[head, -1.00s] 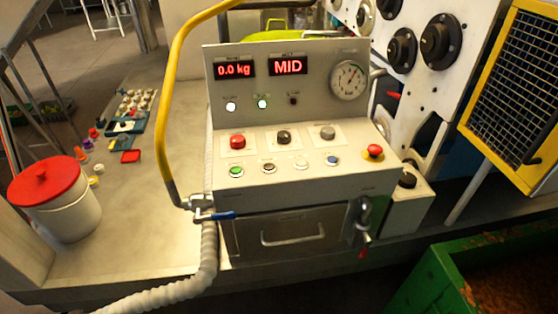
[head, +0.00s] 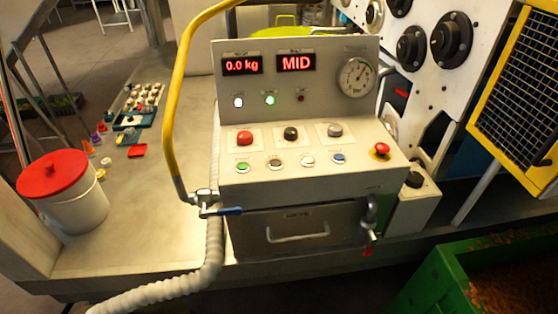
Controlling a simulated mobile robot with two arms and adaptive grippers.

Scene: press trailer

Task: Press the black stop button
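The control panel (head: 225,90) stands in the middle of the head view, its sloped face toward me. Its upper row has a red button (head: 244,138), a black button (head: 291,133) and a grey one (head: 335,130). Its lower row has green (head: 242,167), dark brownish (head: 275,163), white (head: 307,161) and blue (head: 338,158) small buttons. Another black knob (head: 414,180) sits on a side box at the right. The labels are too small to read, so I cannot tell which dark one is marked stop. Neither gripper is in view.
A red mushroom button (head: 381,149) sits at the panel's right. A yellow bent rail (head: 168,130) rises close to its left side. A blue-handled valve (head: 222,211) and a ribbed hose (head: 213,255) are below left. A red-lidded bucket (head: 75,215) stands left; a green bin (head: 430,285) is lower right.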

